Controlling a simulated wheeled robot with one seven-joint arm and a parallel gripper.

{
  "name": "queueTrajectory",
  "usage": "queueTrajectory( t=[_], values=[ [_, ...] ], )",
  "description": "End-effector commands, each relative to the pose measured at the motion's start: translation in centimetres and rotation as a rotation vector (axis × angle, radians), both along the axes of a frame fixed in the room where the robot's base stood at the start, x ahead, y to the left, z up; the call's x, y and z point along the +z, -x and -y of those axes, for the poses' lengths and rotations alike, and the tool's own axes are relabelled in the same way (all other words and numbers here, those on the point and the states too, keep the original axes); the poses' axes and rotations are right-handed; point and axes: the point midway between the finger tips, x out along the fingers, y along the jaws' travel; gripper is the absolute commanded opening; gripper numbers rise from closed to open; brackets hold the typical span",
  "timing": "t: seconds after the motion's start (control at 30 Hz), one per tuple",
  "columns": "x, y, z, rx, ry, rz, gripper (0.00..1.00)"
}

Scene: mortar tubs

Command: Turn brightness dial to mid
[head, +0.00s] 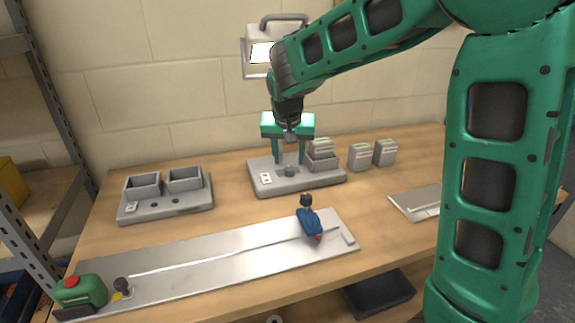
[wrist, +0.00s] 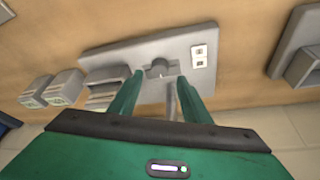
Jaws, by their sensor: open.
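A small grey round dial (head: 289,171) stands on a grey base plate (head: 268,187) at the middle of the bench. A white label plate (head: 266,178) is beside it. My gripper (head: 288,160) points down over the dial with its green fingers apart and empty. In the wrist view the dial (wrist: 160,68) shows between and just beyond the fingertips (wrist: 159,78). I cannot tell whether a finger touches it. The dial's pointer setting is too small to read. A lit lamp (head: 261,54) hangs on the wall behind.
A tub (head: 322,163) sits on the plate's right side, with two grey boxes (head: 359,158) further right. A twin-tub stand (head: 165,207) is at left. A long metal rail plate (head: 210,270) with a blue slider (head: 309,222) lies in front. Bare wood lies between them.

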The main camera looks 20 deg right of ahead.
Motion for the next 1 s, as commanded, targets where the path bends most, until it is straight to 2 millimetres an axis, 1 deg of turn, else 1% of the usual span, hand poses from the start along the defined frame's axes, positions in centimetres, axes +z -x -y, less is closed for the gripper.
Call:
queueTrajectory(
  t=[0.03,0.2,0.3,0.4,0.57,0.9,0.97,1.0],
  values=[
    [1.1,0.3,-0.2,0.000,-0.001,0.005,0.44],
    [3.7,1.3,-0.6,0.000,-0.001,0.003,0.44],
    [4.8,1.7,-0.7,-0.001,0.000,0.003,0.44],
    [5.4,2.0,-0.8,-0.001,0.000,0.001,0.44],
    [5.8,2.1,-0.9,-0.001,0.000,0.000,0.44],
    [5.7,2.1,-0.8,-0.001,0.001,0.000,0.44],
    [5.7,2.4,-0.5,-0.004,0.002,-0.003,0.44],
    [5.7,2.7,0.1,-0.009,0.003,-0.007,0.44]
  ],
)
